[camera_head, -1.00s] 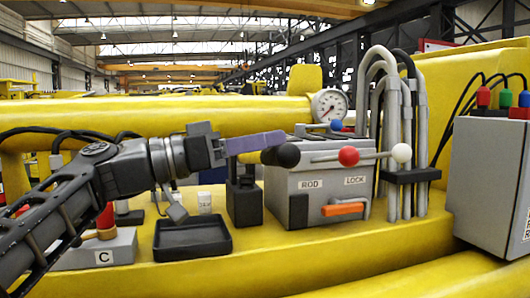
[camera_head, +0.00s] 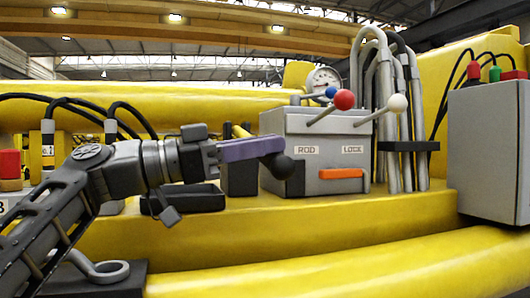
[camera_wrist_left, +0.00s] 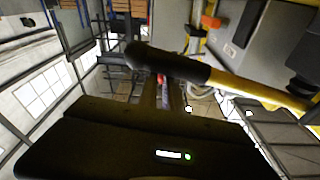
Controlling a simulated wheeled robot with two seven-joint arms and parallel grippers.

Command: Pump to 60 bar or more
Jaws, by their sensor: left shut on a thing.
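My left gripper (camera_head: 268,150) is shut on the pump handle, by its black grip (camera_head: 277,167), in front of the left side of the grey valve box. In the left wrist view the black grip (camera_wrist_left: 168,62) and its yellow bar (camera_wrist_left: 255,90) cross the jaws. The black pump block (camera_head: 240,176) stands behind my gripper, partly hidden. The pressure gauge (camera_head: 323,78) shows behind the valve box, its lower part hidden; its needle is too small to read. My right gripper is not in view.
The grey valve box (camera_head: 310,175), labelled ROD and LOCK, has a red-ball lever (camera_head: 344,99), a white-ball lever (camera_head: 396,103) and an orange handle (camera_head: 342,174). Grey hoses (camera_head: 390,120) rise at its right. A black tray (camera_head: 190,199) lies below my arm. A grey cabinet (camera_head: 488,150) stands far right.

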